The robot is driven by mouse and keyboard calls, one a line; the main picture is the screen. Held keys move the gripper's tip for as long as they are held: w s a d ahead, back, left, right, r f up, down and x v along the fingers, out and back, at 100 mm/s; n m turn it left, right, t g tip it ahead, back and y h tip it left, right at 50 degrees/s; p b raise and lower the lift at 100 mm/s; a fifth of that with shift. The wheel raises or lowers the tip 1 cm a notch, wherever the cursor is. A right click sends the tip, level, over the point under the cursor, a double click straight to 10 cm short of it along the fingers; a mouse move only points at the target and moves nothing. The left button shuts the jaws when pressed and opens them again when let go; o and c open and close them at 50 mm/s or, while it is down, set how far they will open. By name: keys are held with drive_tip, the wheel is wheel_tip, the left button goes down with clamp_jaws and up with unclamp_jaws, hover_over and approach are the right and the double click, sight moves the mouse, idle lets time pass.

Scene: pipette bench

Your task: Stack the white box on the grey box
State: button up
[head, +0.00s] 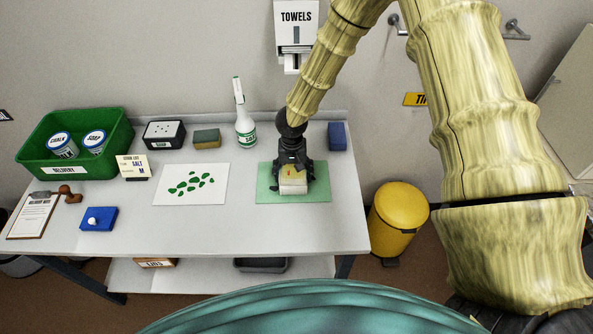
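A small whitish box (293,187) with a yellowish top is at the green mat (265,195) on the right half of the table. My gripper (292,182) points down over this box, with dark fingers at its left and right sides. I cannot tell whether the fingers press on it or stand apart. The gripper hides much of the box's top and back. I cannot make out a separate grey box on the table; whether one is under or behind the whitish box is hidden.
A spray bottle (246,128), a sponge (207,137) and a blue block (337,137) stand along the back. A white sheet with green spots (215,195) lies left of the mat. A green crate (115,145) is far left. The front right tabletop is clear.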

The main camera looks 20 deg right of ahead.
idle(0.3)
drive_tip(key=o, duration=1.4)
drive_tip(key=shift+f, duration=0.1)
drive_tip(key=shift+o, duration=0.2)
